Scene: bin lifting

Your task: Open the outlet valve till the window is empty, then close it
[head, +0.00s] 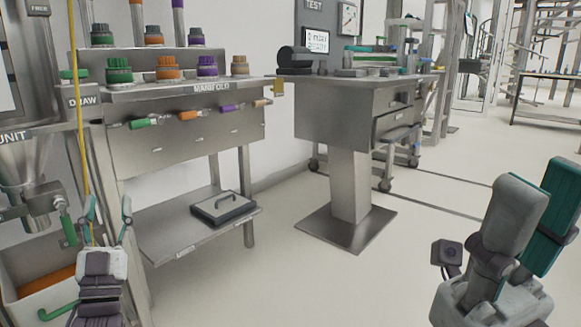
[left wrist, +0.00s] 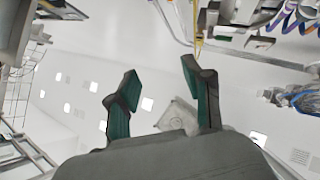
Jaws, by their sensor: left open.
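At the left of the head view a steel hopper (head: 25,170) narrows to an outlet pipe (head: 38,222). A green lever (head: 68,230) beside the pipe looks like the outlet valve handle; its setting is unclear. A pale framed panel (head: 8,88) is cut off above the hopper; I cannot tell whether it is the window. My left gripper (head: 109,208) is open and empty, right of the lever and apart from it. Its spread fingers also show in the left wrist view (left wrist: 157,85). My right gripper (head: 535,195) is at the right, away from the hopper; its finger gap is unclear.
A bin (head: 35,292) with orange contents stands below the outlet. A manifold bench (head: 180,130) with coloured knobs and handles stands right of the hopper. A yellow cord (head: 80,120) hangs between them. A pedestal table (head: 345,110) stands behind; the middle floor is clear.

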